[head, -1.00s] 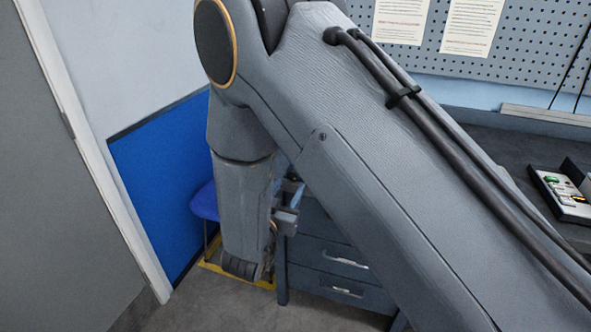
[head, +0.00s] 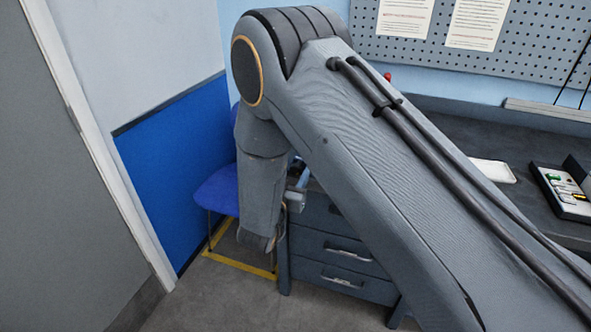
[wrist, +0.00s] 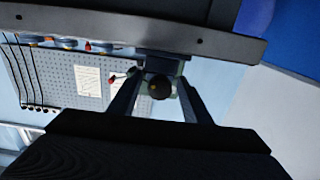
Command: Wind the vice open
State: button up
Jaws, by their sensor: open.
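In the wrist view, a dark vice (wrist: 160,66) is fixed at the bench edge, with a round dark knob (wrist: 159,87) facing the camera. My gripper (wrist: 161,83) is open, its fingers on either side of the knob with gaps showing. I cannot tell how far the fingertips reach past the knob. A thin lever with a red end (wrist: 121,76) sticks out left of the vice. In the head view, a grey metal part, likely the vice (head: 298,192), shows beside my forearm. My gripper is hidden there, and the jaw gap cannot be seen.
The bench edge (wrist: 225,46) runs across the top of the wrist view. Drawers (head: 340,265) stand under the bench, with a blue chair (head: 218,190) to their left. A white tray (head: 492,171) and an open case (head: 563,192) lie on the bench at right.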

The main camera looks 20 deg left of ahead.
jog(key=c, duration=1)
jog(key=n, duration=0.3)
jog(key=shift+n, duration=0.4)
jog(key=n+p, duration=0.1)
jog(key=n, duration=0.3)
jog(key=shift+n, duration=0.3)
jog(key=n+p, duration=0.1)
jog(key=n, duration=0.5)
jog(key=shift+d+r, duration=0.1)
jog(key=n+p, duration=0.1)
jog(key=n, duration=0.6)
